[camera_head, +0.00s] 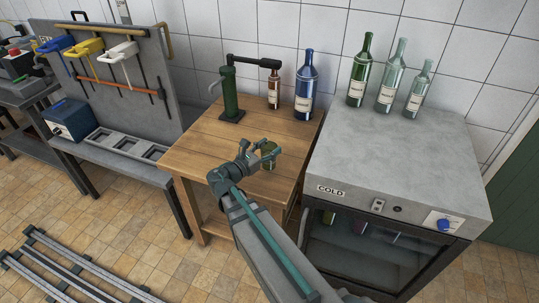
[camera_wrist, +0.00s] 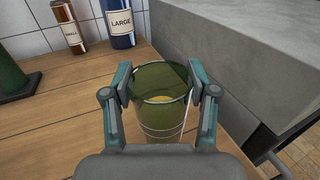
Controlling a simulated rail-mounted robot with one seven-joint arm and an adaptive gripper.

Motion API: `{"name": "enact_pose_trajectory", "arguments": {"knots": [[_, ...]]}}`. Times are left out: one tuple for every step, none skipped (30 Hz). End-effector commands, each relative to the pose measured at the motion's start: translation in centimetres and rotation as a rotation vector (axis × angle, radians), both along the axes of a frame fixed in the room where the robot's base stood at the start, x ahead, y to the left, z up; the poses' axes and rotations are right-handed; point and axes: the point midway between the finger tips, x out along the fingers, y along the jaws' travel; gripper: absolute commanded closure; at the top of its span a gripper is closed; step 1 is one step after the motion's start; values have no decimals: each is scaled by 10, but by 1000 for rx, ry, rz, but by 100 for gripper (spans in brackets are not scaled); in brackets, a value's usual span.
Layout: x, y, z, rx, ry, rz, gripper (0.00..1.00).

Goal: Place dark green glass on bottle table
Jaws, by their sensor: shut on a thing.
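The dark green glass (camera_head: 269,152) is between the fingers of my gripper (camera_head: 261,150), over the front right part of the wooden table (camera_head: 205,147). In the wrist view, the fingers of my gripper (camera_wrist: 160,84) are shut on opposite sides of the glass (camera_wrist: 160,112) near its rim. The glass looks upright, with something yellowish showing inside. I cannot tell whether its base touches the wood. A brown bottle (camera_head: 274,90) and a blue bottle labelled LARGE (camera_head: 305,89) stand at the back of this table.
A green corking device (camera_head: 230,97) stands at the table's back left. The grey COLD cabinet (camera_head: 400,150) rises close on the right, with a green bottle (camera_head: 360,72) and two paler bottles on top. The table's front left is clear.

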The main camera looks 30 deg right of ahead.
Motion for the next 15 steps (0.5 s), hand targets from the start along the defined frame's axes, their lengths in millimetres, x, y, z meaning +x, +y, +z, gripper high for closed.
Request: {"name": "enact_pose_trajectory", "arguments": {"knots": [[2, -2, -2, -1, 1, -1, 100], [3, -3, -5, 0, 1, -1, 100], [6, -6, -8, -1, 2, -1, 100], [6, -6, -12, -1, 3, -1, 100], [5, -6, -15, 0, 3, -1, 100], [5, -5, -20, 0, 3, -1, 100], [5, -5, -23, 0, 3, -1, 100], [5, -5, -27, 0, 3, -1, 100], [5, -5, -31, 0, 3, -1, 100], [5, -5, -33, -1, 2, -1, 100], [5, -5, -35, -1, 2, -1, 100], [4, -5, -37, 0, 1, -1, 100], [4, -5, -38, -1, 1, -1, 100], [4, -5, -38, -1, 1, 0, 100], [4, -5, -38, -1, 0, -1, 100]]}}
